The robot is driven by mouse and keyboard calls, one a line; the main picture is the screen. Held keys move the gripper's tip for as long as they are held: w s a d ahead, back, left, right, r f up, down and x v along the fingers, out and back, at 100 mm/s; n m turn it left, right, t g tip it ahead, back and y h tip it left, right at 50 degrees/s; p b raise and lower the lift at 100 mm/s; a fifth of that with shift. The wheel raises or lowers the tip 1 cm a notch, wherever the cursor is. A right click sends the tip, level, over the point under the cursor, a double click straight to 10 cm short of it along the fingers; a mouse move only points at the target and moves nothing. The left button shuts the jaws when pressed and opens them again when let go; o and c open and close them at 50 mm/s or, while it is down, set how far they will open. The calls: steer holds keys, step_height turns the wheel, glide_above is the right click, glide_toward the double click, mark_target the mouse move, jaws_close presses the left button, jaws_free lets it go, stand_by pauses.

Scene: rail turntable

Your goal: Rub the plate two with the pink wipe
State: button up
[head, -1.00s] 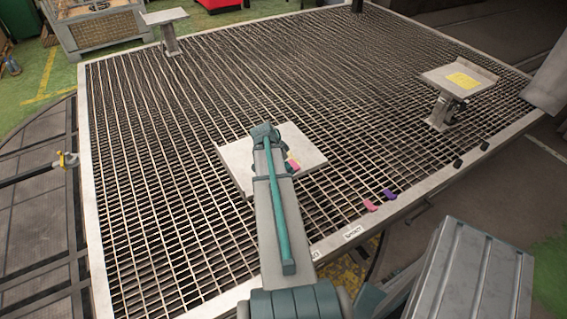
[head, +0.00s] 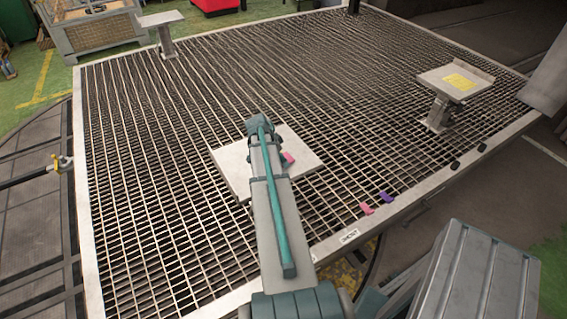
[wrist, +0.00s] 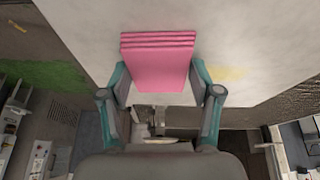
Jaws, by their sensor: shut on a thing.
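My gripper (wrist: 160,72) is shut on a folded pink wipe (wrist: 158,62), one finger on each side of it. The wipe is against or just over a pale grey plate (wrist: 262,45); I cannot tell whether they touch. A faint yellow patch (wrist: 228,74) shows on the plate to the right of the wipe. In the head view this plate (head: 232,168) is the middle one on the grating, and the wipe (head: 289,158) shows at the right of my arm. No number is readable on the plate.
A second plate (head: 478,73) with a yellow patch (head: 459,82) stands on a post at right, and a bare third (head: 160,19) at back left. Another pink piece (head: 367,209) and a purple piece (head: 387,197) lie near the front rim. The grating between is clear.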

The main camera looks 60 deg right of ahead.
steer(key=shift+w+d, duration=0.75)
steer(key=shift+w, duration=0.9)
steer(key=shift+w+d, duration=0.75)
steer(key=shift+w, duration=0.95)
steer(key=shift+w+d, duration=0.75)
steer(key=shift+w, duration=0.9)
steer(key=r, duration=0.2)
steer(key=r+p, duration=0.1)
steer(key=r, duration=0.2)
steer(key=shift+w, duration=0.2)
steer(key=shift+r+p, duration=0.6)
steer(key=shift+r, duration=1.05)
